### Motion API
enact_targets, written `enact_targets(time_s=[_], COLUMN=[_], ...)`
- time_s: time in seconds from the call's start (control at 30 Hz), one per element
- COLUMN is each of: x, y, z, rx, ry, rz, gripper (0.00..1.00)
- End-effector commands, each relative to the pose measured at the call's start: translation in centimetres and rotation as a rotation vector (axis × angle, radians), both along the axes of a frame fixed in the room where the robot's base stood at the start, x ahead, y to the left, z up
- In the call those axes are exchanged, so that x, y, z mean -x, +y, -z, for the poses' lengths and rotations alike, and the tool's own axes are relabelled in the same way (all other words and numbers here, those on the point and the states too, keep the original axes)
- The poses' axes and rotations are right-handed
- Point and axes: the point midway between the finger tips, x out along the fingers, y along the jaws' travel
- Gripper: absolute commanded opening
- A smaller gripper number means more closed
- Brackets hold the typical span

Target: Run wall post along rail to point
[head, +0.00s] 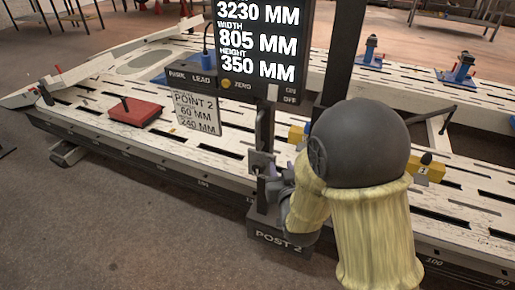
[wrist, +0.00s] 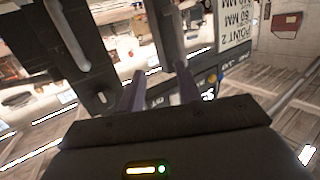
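The wall post is a dark upright post (head: 265,135) with a base marked POST 2 (head: 283,238), at the front edge of the white slotted bench. The rail (head: 150,152) is the dark front side of the bench, with scale numbers. The post carries a screen (head: 257,42) reading 3230, 805 and 350 mm. A card (head: 196,113) reads POINT 2, 60 mm, 240 mm. A grey handle bracket (head: 262,163) is on the post. My gripper (wrist: 160,68) is beside the bracket, fingers apart, a dark bar (wrist: 165,30) ahead of them; contact is unclear. My arm hides part of the bench.
A red plate (head: 135,111) lies on the bench at left. Blue clamps (head: 460,69) stand on the far side at right. A yellow block marked 1 (head: 427,170) is right of my arm. The floor (head: 95,220) in front of the bench is clear at left.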

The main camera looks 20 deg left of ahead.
Motion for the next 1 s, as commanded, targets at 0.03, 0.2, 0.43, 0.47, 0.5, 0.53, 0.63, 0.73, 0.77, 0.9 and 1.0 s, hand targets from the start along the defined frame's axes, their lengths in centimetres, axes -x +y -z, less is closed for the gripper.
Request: enact_targets(time_s=[0.03, 0.2, 0.43, 0.47, 0.5, 0.53, 0.63, 0.73, 0.77, 0.9, 1.0], x=[0.5, 1.3, 1.4, 1.4, 1.4, 1.4, 1.1, 0.4, 0.1, -1.7, -3.2], y=[1.3, 3.2, 3.4, 3.4, 3.3, 3.4, 3.5, 3.9, 4.0, 5.0, 5.8], z=[1.4, 1.2, 0.9, 0.9, 0.9, 0.9, 0.9, 0.8, 0.8, 0.8, 0.8], rx=[-0.015, -0.055, -0.060, -0.060, -0.059, -0.059, -0.059, -0.061, -0.060, -0.059, -0.060], ry=[-0.042, -0.133, -0.141, -0.141, -0.140, -0.140, -0.140, -0.142, -0.141, -0.141, -0.142], rz=[-0.023, -0.056, -0.060, -0.059, -0.059, -0.059, -0.059, -0.058, -0.058, -0.058, -0.058], gripper=[0.34, 0.34, 0.34, 0.34, 0.34, 0.34, 0.34, 0.34, 0.34, 0.34, 0.34])
